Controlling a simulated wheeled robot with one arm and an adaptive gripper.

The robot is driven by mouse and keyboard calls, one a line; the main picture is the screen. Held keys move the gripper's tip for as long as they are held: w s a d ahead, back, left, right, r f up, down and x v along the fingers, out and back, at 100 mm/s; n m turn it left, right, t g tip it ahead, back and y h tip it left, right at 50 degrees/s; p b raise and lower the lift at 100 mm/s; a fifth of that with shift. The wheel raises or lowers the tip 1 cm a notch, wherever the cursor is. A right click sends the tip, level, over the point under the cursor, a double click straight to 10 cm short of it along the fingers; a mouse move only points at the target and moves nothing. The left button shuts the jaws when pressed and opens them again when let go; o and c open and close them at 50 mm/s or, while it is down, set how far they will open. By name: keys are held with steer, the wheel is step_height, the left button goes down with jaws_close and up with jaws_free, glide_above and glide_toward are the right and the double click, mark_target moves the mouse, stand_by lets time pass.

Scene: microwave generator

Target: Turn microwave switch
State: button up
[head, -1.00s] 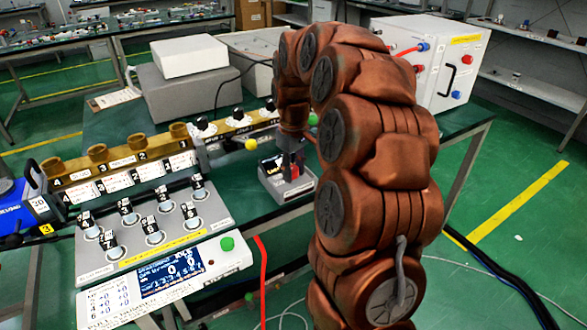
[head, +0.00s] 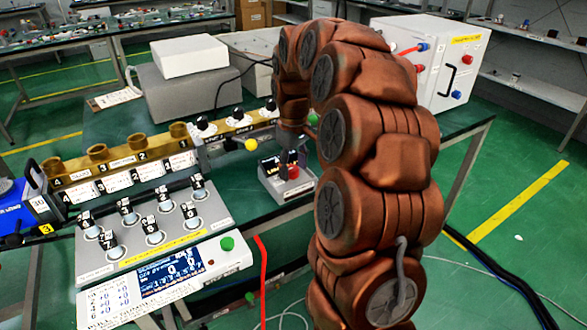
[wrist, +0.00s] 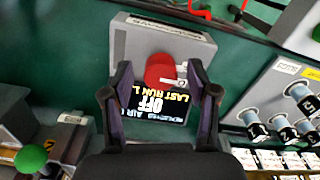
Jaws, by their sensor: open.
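The microwave switch is a small grey box (head: 288,190) on the green table, with a red knob (head: 293,171) and a dark display. In the wrist view the grey box (wrist: 195,45) is under my gripper, and its red knob (wrist: 163,70) shows between the fingers. The display reads "OFF" and "LAST RUN", upside down in that view. My gripper (wrist: 158,82) is open, one finger on each side of the knob and display. I cannot tell whether a finger touches the knob. In the head view the gripper is small, dark and partly hidden by my arm.
A panel with several black-handled valves (head: 155,225) is to the left. A yellow ball (head: 251,144) is just left of the switch, and a green ball (wrist: 31,158) shows in the wrist view. A white box (head: 440,65) stands behind my arm. A red cable (head: 262,275) hangs in front.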

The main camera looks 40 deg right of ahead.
mark_target(293, 169)
step_height(293, 169, up, 11)
stand_by(0.5)
stand_by(0.3)
steer(key=s+a+f+g, duration=0.1)
steer(key=s+a+f, duration=0.2)
steer(key=s+a, duration=0.4)
steer(key=s+a+f, duration=0.2)
steer(key=s+a, duration=0.4)
steer(key=a, duration=0.2)
steer(key=s+a+f+m+g, duration=0.1)
steer(key=s+a+f, duration=0.3)
steer(key=s, duration=0.5)
steer(key=s+a+f+m+g, duration=0.1)
steer(key=s+a+f, duration=0.1)
steer(key=s+f, duration=0.6)
step_height(293, 169, up, 19)
steer(key=t+p, duration=0.1)
steer(key=p, duration=1.4)
steer(key=shift+s, duration=0.15)
steer(key=shift+f, duration=0.15)
steer(key=shift+c, duration=0.4)
